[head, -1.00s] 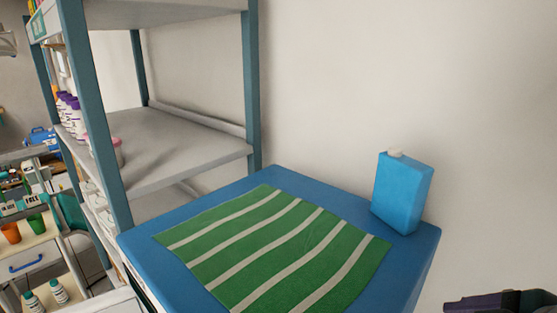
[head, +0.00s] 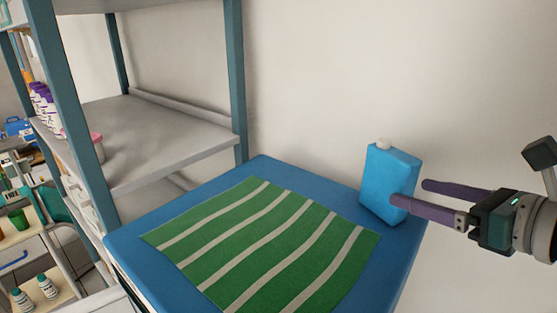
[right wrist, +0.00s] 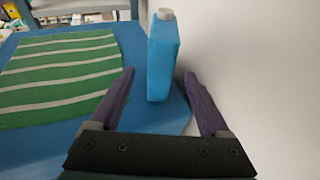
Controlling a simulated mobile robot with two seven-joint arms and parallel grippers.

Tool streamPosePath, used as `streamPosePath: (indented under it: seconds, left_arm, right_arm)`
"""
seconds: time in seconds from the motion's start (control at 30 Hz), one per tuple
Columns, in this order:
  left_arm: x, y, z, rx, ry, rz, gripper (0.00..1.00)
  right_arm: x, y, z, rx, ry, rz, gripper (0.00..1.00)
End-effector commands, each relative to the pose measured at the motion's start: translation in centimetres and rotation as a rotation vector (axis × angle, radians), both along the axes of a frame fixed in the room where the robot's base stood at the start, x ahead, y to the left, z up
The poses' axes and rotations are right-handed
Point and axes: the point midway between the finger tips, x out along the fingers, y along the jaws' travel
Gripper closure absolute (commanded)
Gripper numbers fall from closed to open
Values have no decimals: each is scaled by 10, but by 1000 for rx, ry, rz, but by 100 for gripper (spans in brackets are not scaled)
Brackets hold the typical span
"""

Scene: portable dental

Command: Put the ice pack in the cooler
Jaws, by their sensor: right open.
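The ice pack (head: 389,180) is a blue, flat bottle-shaped block with a white cap. It stands upright on the blue top (head: 135,260) near its right corner, by the wall. My right gripper (head: 408,194) is open, with its purple fingers pointing left at the ice pack. In the right wrist view the ice pack (right wrist: 162,62) stands ahead, in line with the gap between the fingertips (right wrist: 163,85). The fingers do not appear closed on it. No open cooler can be made out. My left gripper is not in view.
A green cloth with white stripes (head: 265,240) covers much of the blue top. A grey shelf unit with teal posts (head: 236,80) stands behind on the left, holding several bottles (head: 45,108). The wall is close behind the ice pack.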

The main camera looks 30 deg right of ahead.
Motion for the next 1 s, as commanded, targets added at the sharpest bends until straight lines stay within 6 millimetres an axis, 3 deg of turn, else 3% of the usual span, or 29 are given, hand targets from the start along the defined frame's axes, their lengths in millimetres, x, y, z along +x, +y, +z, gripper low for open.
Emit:
streamPosePath:
  seconds: [0.37,0.7,1.0]
  left_arm:
    - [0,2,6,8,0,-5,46]
    - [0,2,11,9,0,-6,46]
    - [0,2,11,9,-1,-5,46]
  right_arm:
    - [27,0,-8,5,-2,-4,20]
    - [63,-1,-23,6,-2,-4,20]
    - [67,0,-26,5,0,-3,20]
